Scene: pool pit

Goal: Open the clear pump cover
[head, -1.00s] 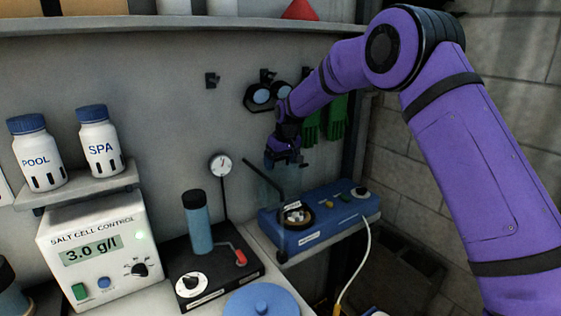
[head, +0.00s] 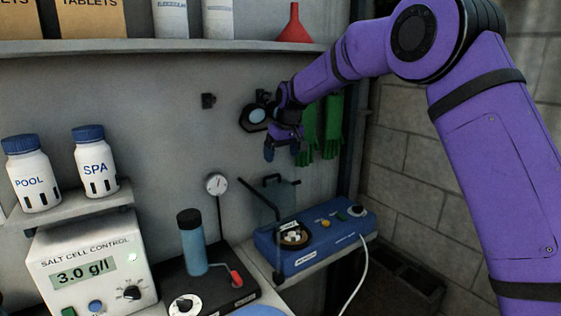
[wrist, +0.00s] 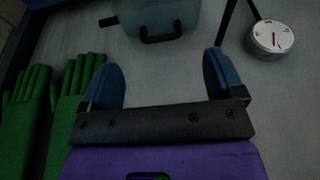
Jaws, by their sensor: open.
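The clear pump cover (head: 270,205) is a see-through panel with dark edges. It stands raised, roughly upright, at the left of the blue pump unit (head: 340,228). Its dark handle (head: 284,179) is at the top. My gripper (head: 284,153) is open and empty just above the cover, apart from it. In the wrist view, the blue fingers of my gripper (wrist: 160,70) are spread wide with nothing between them. The translucent cover (wrist: 180,22) and its dark handle (wrist: 165,37) lie beyond the fingers at the top.
A round pot with white pieces (head: 293,236) is on the unit's top. A gauge on a stalk (head: 217,184) and a blue cylinder (head: 193,245) stand to the left. Goggles (head: 254,117) and green gloves (head: 320,135) hang behind my gripper. A white cable (head: 361,270) runs down in front.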

